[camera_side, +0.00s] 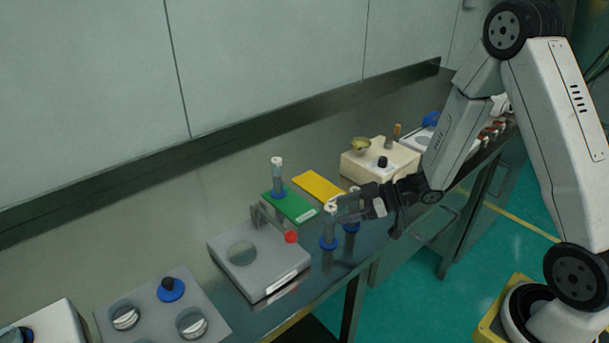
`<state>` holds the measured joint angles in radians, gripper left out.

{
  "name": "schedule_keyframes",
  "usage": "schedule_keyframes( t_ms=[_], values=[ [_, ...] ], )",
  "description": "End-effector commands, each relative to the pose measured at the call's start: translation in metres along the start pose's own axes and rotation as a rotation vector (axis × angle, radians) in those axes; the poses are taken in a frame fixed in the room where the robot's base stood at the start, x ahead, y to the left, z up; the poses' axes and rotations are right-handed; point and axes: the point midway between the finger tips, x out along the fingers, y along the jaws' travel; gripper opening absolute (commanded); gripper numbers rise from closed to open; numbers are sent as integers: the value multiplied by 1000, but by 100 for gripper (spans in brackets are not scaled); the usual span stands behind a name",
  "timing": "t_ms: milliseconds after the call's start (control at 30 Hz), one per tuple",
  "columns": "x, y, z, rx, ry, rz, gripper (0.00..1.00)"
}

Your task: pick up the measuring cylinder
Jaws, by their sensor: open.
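One cylinder (329,231) stands upright near the bench's front edge. A third (278,178) stands upright on the green mat (296,209). My gripper (336,207) reaches in from the right, roughly level, with its open fingers at the upper part of the front cylinder. I cannot tell whether they touch it.
A grey scale-like device (253,270) with a red button sits left of the front cylinders. A yellow mat (318,186) lies behind. A cream box (372,173) with a brass bowl (360,145) stands back right. A grey plate (155,318) with round pieces is front left.

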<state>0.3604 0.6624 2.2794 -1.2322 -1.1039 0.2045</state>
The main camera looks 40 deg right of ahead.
Motion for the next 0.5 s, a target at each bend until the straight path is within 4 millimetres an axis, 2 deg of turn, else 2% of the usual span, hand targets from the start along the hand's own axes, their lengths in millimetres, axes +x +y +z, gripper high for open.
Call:
schedule_keyframes(
  t_ms=[333,500],
  values=[
    [7,0,0,-1,0,0,79],
    [20,0,-1,0,-2,-2,79]
  ],
)
